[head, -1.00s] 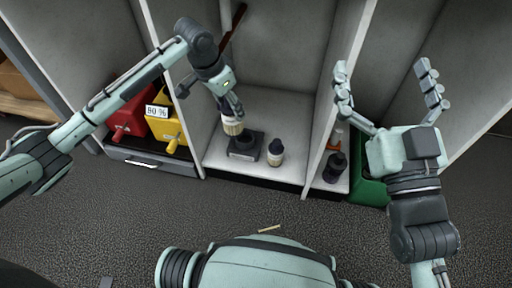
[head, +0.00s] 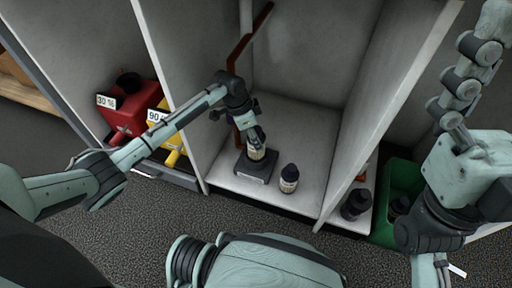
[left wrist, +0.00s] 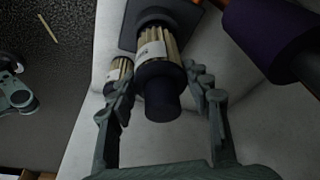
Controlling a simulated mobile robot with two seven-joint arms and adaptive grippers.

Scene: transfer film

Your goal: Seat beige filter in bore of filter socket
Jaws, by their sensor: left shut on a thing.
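The beige filter (head: 257,155) is pleated, with a label and a dark cap. My left gripper (head: 255,138) is shut on its dark cap from above; in the left wrist view the cap lies between the two fingers (left wrist: 160,95). The filter socket (head: 253,168) is a dark square block on the cabinet floor, and it shows at the top of the left wrist view (left wrist: 135,12). The filter's far end meets the socket's round collar; how deep it sits is hidden. My right gripper (head: 463,82) is empty and looks open, partly cut off at the right.
A similar beige, black-capped piece (head: 289,179) stands just right of the socket. Cabinet walls (head: 348,150) flank the bay. Red (head: 138,108) and yellow (head: 165,130) containers stand left; a dark bottle (head: 356,204) and green bin (head: 402,180) stand right.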

